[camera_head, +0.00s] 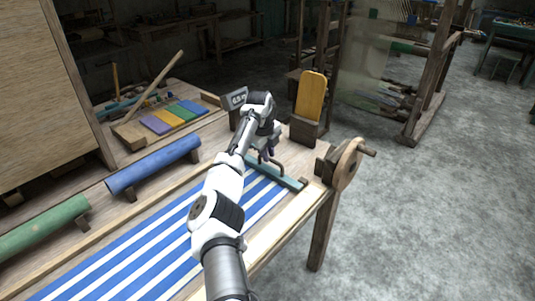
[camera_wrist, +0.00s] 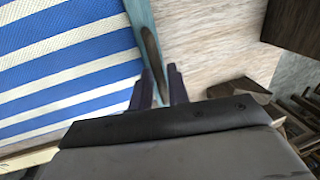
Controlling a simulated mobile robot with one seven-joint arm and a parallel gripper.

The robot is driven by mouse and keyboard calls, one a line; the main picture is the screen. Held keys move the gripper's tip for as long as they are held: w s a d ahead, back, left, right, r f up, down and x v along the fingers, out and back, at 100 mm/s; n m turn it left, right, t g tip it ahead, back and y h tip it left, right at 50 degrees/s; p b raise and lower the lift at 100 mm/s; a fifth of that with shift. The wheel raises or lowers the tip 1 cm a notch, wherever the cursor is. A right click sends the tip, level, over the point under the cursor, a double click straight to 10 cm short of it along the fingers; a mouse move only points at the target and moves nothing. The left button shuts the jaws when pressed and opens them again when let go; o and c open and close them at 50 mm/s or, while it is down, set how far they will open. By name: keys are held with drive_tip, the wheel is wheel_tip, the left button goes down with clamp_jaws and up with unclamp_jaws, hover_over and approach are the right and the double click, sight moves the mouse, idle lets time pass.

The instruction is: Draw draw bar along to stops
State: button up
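The draw bar (camera_head: 290,181) is a teal bar lying across the right end of the blue-and-white striped cloth (camera_head: 150,250), with a dark raised handle (camera_head: 279,167) on it. My gripper (camera_head: 266,158) points down at the handle from above. In the wrist view the teal bar (camera_wrist: 137,12) runs down the middle, and its handle (camera_wrist: 150,45) reaches in between the two dark fingertips of my gripper (camera_wrist: 160,78). The fingers are a little apart, with the handle between them; whether they press on it is not clear.
A wooden crank wheel (camera_head: 349,164) stands at the table's right corner, and a yellow upright board (camera_head: 311,97) in a block behind the bar. Blue (camera_head: 154,166) and green (camera_head: 40,228) rolls lie left of the cloth. Bare wood lies beyond the bar.

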drive_tip(key=o, duration=0.3)
drive_tip(key=shift+w+d, duration=0.1)
drive_tip(key=shift+w, duration=0.05)
drive_tip(key=shift+o, duration=0.2)
wheel_tip(320, 180, up, 14)
drive_tip(key=s+a+b, duration=0.1)
drive_tip(key=s+b, duration=0.1)
drive_tip(key=b, duration=0.1)
drive_tip(key=shift+s+a+f, duration=0.15)
drive_tip(key=shift+a+f, duration=0.05)
drive_tip(key=shift+a, duration=0.15)
drive_tip(key=shift+f, duration=0.1)
